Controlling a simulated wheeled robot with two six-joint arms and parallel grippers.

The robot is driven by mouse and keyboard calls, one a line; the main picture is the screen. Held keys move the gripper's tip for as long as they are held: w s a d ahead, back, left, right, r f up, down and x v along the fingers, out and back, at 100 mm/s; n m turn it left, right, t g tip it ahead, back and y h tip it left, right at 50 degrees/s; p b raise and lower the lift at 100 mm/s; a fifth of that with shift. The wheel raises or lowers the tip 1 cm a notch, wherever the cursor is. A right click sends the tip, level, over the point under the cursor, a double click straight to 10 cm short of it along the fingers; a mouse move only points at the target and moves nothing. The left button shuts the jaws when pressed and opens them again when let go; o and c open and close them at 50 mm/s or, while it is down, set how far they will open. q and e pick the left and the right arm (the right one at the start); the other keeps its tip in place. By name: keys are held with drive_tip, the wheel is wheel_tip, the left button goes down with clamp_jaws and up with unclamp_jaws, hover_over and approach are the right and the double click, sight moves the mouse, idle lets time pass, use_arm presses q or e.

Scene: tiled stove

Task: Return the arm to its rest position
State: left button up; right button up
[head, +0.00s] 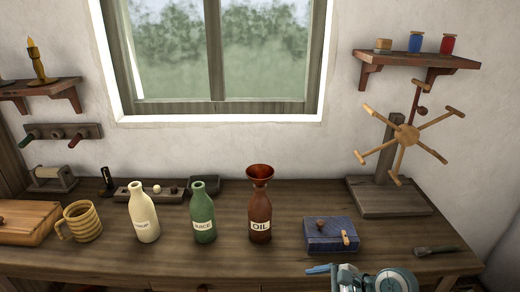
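My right gripper (320,269) shows at the bottom edge of the head view, right of the middle, with its blue fingertips pointing left. Part of my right arm (390,281) shows behind it, cut off by the frame's lower edge. The gripper is in front of the blue box and apart from the bottles. Its finger gap cannot be made out. My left gripper is not in view.
A cream bottle (144,218), a green JUICE bottle (203,217) and a brown OIL bottle (260,214) with a funnel (260,174) on top stand on the wooden bench (175,263). A blue box (327,233), mug (85,221), brush (436,250) and spoked wheel (407,135) are around them.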

drive_tip(key=s+d+f+n+h, duration=0.5)
drive_tip(key=s+d+n, duration=0.2)
drive_tip(key=s+n, duration=0.3)
drive_tip(key=s+d+f+n+h, duration=0.45)
drive_tip(key=s+d+n, duration=0.3)
drive_tip(key=s, duration=0.45)
wheel_tip(320, 180, down, 24)
drive_tip(key=w+d+g, duration=0.1)
drive_tip(key=w+g, duration=0.1)
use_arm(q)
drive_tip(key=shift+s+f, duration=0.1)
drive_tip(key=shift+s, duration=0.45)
use_arm(e)
drive_tip(key=s+d+f, duration=0.1)
drive_tip(key=s+f, duration=0.5)
drive_tip(key=f, duration=0.4)
drive_tip(key=s+f+g, duration=0.1)
drive_tip(key=s+f, duration=0.6)
drive_tip(key=f, duration=0.4)
drive_tip(key=shift+d, duration=0.4)
drive_tip(key=shift+s+h, duration=0.15)
drive_tip(key=shift+h, duration=0.1)
